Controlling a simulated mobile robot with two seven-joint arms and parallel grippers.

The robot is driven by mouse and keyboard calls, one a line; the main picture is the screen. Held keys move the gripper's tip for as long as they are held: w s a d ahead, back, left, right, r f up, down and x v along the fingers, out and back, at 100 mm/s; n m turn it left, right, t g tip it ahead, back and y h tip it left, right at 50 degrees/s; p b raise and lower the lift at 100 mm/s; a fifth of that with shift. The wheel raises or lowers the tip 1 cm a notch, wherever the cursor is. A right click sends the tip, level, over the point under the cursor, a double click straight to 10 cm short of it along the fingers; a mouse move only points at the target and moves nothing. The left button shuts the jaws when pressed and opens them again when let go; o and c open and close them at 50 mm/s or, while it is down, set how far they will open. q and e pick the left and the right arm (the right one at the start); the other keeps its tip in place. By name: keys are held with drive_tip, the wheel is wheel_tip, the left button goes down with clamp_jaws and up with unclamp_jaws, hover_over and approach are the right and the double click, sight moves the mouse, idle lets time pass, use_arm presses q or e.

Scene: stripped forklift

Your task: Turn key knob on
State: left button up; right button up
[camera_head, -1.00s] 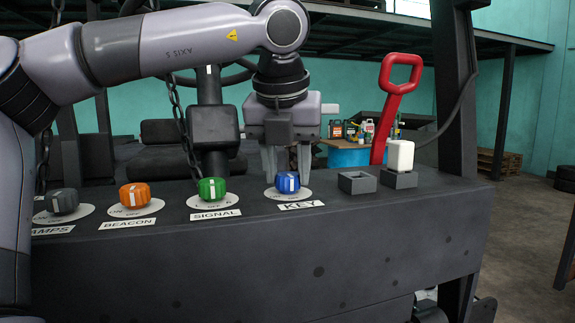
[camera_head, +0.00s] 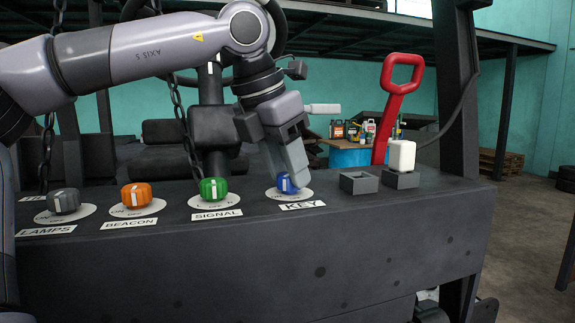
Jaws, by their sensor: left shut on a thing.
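The blue key knob (camera_head: 285,185) sits on a pale round plate at the right of the row of knobs, behind the KEY label (camera_head: 302,205). My left gripper (camera_head: 291,180) comes down over the knob, tilted, with its fingertips at it. It is shut on the knob; one finger covers the knob's right part. The white mark on the knob still shows, but its exact setting is hard to read. My right gripper is out of view.
To the left are the green signal knob (camera_head: 213,190), orange beacon knob (camera_head: 136,196) and grey lamps knob (camera_head: 63,202). To the right are an empty square socket (camera_head: 359,182), a white block (camera_head: 401,157) in another socket, and a red lever handle (camera_head: 392,105).

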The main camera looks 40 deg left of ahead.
use_arm(q)
drive_tip(key=shift+a+m+g+h, duration=0.1)
drive_tip(key=shift+m+g+h, duration=0.4)
drive_tip(key=shift+m, duration=1.4)
drive_tip(key=shift+t+h, duration=0.3)
drive_tip(key=o, duration=1.1)
drive_tip(key=v, duration=0.7)
drive_tip(key=shift+r, duration=0.15)
